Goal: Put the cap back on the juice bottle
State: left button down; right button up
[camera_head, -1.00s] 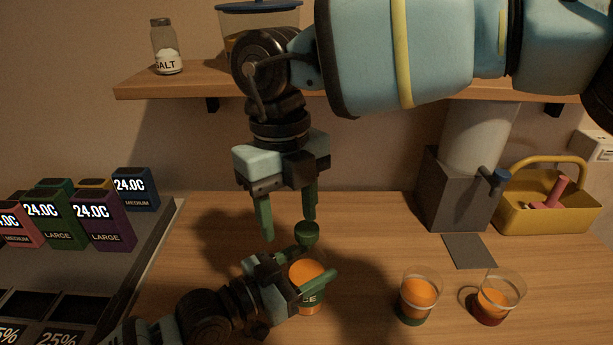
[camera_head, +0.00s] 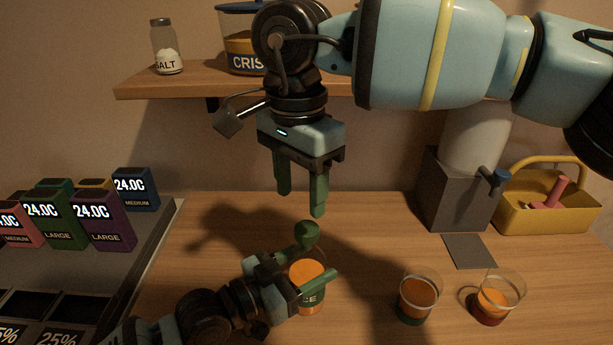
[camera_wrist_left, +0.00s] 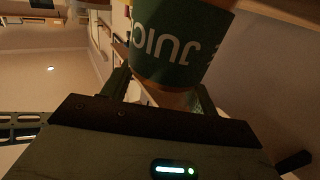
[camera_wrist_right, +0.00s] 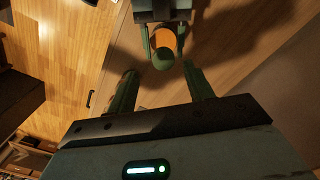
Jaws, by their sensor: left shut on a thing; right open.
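The juice bottle (camera_head: 306,274) holds orange juice and has a green label, which shows upside down in the left wrist view (camera_wrist_left: 170,45). My left gripper (camera_head: 314,262) is shut around it, low over the table. The green cap (camera_head: 307,231) is at the bottle's top; it also shows in the right wrist view (camera_wrist_right: 163,61). Whether it is fully seated I cannot tell, and the bottle's neck is hidden. My right gripper (camera_head: 300,204) is open and empty, pointing down just above the cap and apart from it.
Two juice cups (camera_head: 420,295) (camera_head: 497,297) stand to the right on the wooden table. A grey dispenser (camera_head: 456,195) and a yellow basket (camera_head: 548,208) are at the back right. A rack with labelled boxes (camera_head: 105,222) is at the left. A shelf (camera_head: 150,86) hangs above.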

aim_at(307, 228)
jog(key=n, duration=0.3)
jog(key=w+d+n, duration=0.1)
jog(key=shift+r+n, duration=0.35)
jog(key=shift+n, duration=0.05)
jog(key=shift+f, duration=4)
